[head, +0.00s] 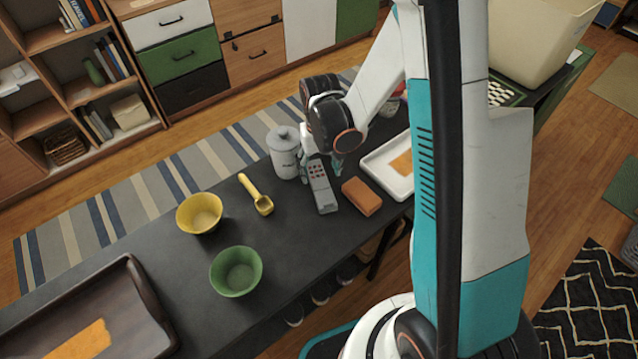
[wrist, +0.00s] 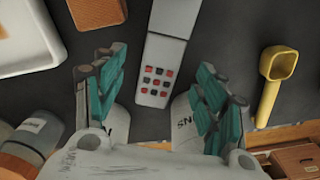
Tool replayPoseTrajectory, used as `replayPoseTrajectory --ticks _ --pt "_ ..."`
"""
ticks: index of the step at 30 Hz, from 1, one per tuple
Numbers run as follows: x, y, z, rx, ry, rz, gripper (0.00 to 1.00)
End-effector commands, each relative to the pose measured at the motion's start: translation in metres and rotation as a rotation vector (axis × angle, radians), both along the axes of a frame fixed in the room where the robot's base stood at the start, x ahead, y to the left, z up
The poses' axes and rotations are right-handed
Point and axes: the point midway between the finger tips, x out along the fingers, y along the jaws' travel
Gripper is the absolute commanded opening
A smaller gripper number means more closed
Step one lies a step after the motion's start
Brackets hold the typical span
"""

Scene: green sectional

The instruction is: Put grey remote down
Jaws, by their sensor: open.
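The grey remote (head: 321,186) lies on the dark table, with red and dark buttons at the end near my gripper. In the wrist view the remote (wrist: 168,45) lies between and beyond my two teal-padded fingers. My gripper (wrist: 163,95) is open, with a gap on both sides of the remote. In the head view my gripper (head: 320,165) is over the button end of the remote, its fingers partly hidden by the wrist.
A white-grey canister (head: 284,152) stands close left of my gripper. An orange block (head: 362,196) and a white tray (head: 388,178) are at right. A yellow scoop (head: 258,197), yellow bowl (head: 199,212), green bowl (head: 236,271) and dark wooden tray (head: 140,282) are left.

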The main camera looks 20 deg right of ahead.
Motion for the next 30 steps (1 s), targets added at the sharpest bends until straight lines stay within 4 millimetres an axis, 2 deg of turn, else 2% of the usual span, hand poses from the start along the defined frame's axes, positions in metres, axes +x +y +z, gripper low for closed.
replayPoseTrajectory --ticks 1,7,15,17,22,25,26,30 --pt "0.001 0.001 -0.011 0.0 0.0 0.0 0.65" --pt "0.001 0.002 -0.038 0.0 -0.001 0.0 0.65" --pt "0.001 0.002 -0.041 0.0 -0.001 0.0 0.65" --pt "0.001 0.002 -0.041 0.0 -0.001 0.0 0.54" --pt "0.001 0.002 -0.041 0.0 -0.001 0.0 0.15" --pt "0.001 0.002 -0.041 0.0 -0.001 0.0 0.15" --pt "0.001 0.002 -0.041 0.0 -0.001 0.0 0.11" --pt "0.001 0.002 -0.04 0.0 -0.001 0.0 0.11"
